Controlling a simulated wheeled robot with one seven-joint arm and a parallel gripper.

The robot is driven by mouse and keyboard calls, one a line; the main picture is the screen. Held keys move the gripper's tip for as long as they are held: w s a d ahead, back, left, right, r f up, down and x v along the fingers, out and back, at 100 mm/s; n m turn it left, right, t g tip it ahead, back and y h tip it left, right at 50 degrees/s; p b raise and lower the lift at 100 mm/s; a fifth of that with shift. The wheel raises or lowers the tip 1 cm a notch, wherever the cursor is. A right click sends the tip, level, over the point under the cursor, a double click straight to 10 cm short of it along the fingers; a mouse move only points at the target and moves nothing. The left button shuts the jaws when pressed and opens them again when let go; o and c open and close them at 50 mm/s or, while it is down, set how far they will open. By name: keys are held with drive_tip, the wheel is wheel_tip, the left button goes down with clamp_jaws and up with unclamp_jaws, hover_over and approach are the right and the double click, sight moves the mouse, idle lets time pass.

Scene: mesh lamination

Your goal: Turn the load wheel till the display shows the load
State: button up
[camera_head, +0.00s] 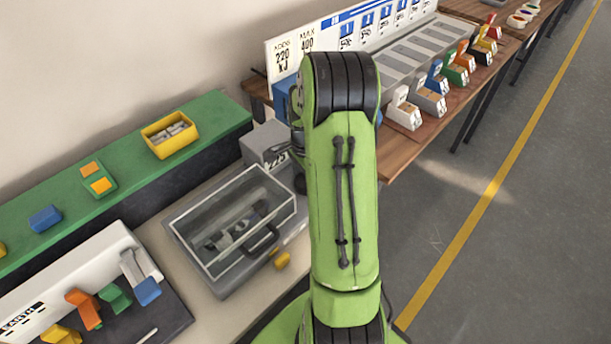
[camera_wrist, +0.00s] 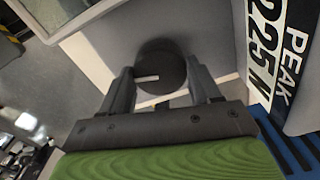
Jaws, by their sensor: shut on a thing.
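The load wheel (camera_wrist: 160,62) is a dark round knob with a white mark line, on the grey face of the tester. My gripper (camera_wrist: 160,78) is shut on the load wheel, with one finger at each side of it. The display (camera_wrist: 265,45) on the same machine reads 225 N, beside the word PEAK, turned sideways in the wrist view. In the head view the grey tester (camera_head: 262,140) stands behind my arm, with part of the reading 225 visible. My arm hides most of the wheel area there.
A clear-lidded case (camera_head: 235,220) stands in front of the tester. A yellow bin (camera_head: 169,135) sits on a green shelf (camera_head: 215,112) to the left. A white sign (camera_head: 283,55) and a row of coloured blocks (camera_head: 437,80) stand behind. The floor at right is open.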

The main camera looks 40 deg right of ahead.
drive_tip(key=o, duration=1.1)
drive_tip(key=shift+c, duration=0.2)
wheel_tip(320, 180, up, 16)
drive_tip(key=p, duration=0.3)
drive_tip(key=shift+p, duration=0.3)
drive_tip(key=shift+f, duration=0.1)
